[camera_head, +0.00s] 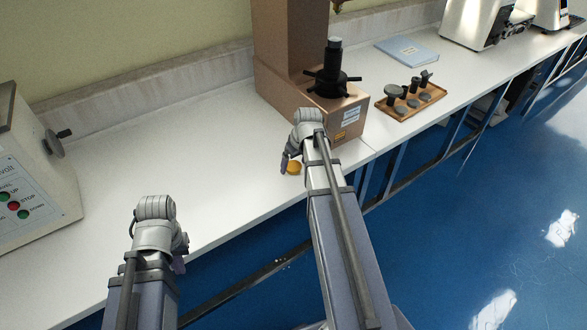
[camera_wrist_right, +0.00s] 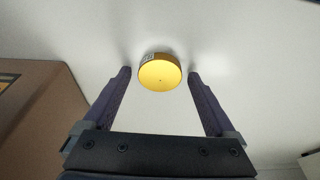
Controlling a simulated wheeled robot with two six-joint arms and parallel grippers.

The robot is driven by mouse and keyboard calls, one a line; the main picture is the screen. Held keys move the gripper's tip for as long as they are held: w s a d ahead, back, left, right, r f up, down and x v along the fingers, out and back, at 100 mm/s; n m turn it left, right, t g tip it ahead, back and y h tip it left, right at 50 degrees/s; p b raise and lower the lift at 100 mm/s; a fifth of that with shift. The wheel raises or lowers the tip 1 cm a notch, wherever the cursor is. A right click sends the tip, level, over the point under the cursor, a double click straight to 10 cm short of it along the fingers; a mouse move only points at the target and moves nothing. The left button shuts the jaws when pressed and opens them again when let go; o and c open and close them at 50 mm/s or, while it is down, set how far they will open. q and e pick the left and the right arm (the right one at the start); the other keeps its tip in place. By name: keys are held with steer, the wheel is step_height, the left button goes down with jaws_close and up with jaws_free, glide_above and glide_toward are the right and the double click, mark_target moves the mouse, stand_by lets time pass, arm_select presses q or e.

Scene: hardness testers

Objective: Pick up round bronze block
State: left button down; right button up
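The round bronze block (camera_head: 294,167) is a small golden disc on the white bench top, near its front edge, partly covered by my right gripper in the head view. In the right wrist view the block (camera_wrist_right: 160,72) lies just past the fingertips, midway between them, with a small label on its side. My right gripper (camera_wrist_right: 158,74) is open, with a gap between each finger and the block. In the head view my right gripper (camera_head: 288,165) is over the block. My left gripper (camera_head: 180,262) hangs at the bench's front edge; its fingers are mostly hidden.
A brown hardness tester (camera_head: 285,90) with a black spindle stands just behind the block. A wooden tray (camera_head: 425,104) of dark parts and a blue book (camera_head: 407,51) lie to the right. A grey control box (camera_head: 40,185) stands far left. The bench middle-left (camera_head: 165,140) is clear.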

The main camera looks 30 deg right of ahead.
mark_target(295, 167)
jaws_close()
stand_by(0.5)
steer(key=shift+r, duration=0.1)
step_height(295, 167, up, 10)
steer(key=p, duration=1)
